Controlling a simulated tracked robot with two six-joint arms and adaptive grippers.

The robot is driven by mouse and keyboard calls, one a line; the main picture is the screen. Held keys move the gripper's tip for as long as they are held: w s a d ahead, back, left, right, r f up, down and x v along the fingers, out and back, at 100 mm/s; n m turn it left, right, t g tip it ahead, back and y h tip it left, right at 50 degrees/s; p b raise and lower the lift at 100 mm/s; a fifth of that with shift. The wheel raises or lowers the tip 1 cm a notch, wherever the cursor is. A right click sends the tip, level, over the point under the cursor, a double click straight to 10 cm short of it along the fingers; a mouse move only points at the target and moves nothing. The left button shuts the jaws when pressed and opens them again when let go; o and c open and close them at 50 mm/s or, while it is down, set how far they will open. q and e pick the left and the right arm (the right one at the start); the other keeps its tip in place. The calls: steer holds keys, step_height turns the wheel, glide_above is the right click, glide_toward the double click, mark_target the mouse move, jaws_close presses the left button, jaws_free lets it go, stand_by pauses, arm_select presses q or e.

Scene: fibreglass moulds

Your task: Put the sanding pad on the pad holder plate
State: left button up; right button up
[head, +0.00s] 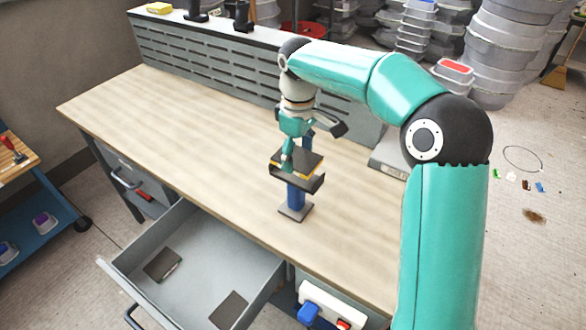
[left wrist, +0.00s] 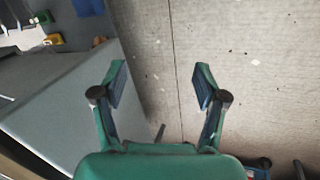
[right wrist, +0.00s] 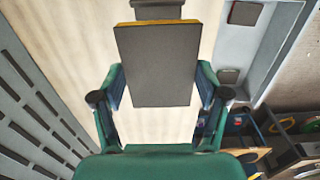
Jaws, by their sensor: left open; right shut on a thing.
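The sanding pad (head: 299,161) is a flat dark grey block with a yellow layer at its edge. My right gripper (head: 298,150) is shut on it. In the right wrist view the pad (right wrist: 156,66) sits between the two fingers (right wrist: 160,86), held by its sides. The pad holder plate (head: 312,182) is dark and tops a blue post on a flat base on the bench. The pad is over this plate, roughly level; I cannot tell whether they touch. My left gripper (left wrist: 161,84) is open and empty above the floor; it is out of the head view.
The wooden bench top (head: 190,120) is largely clear around the holder. A slotted grey panel (head: 220,60) runs along its back. An open drawer (head: 200,250) at the front holds two dark flat pieces. A grey box (head: 388,160) stands right of the holder, partly behind my arm.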

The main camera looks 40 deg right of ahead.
mark_target(297, 157)
steer(key=shift+f, duration=2)
steer(key=o, duration=0.9)
steer(key=shift+f, duration=0.15)
step_height(297, 157, up, 12)
steer(key=shift+r+p, duration=0.15)
steer(key=shift+p, duration=0.15)
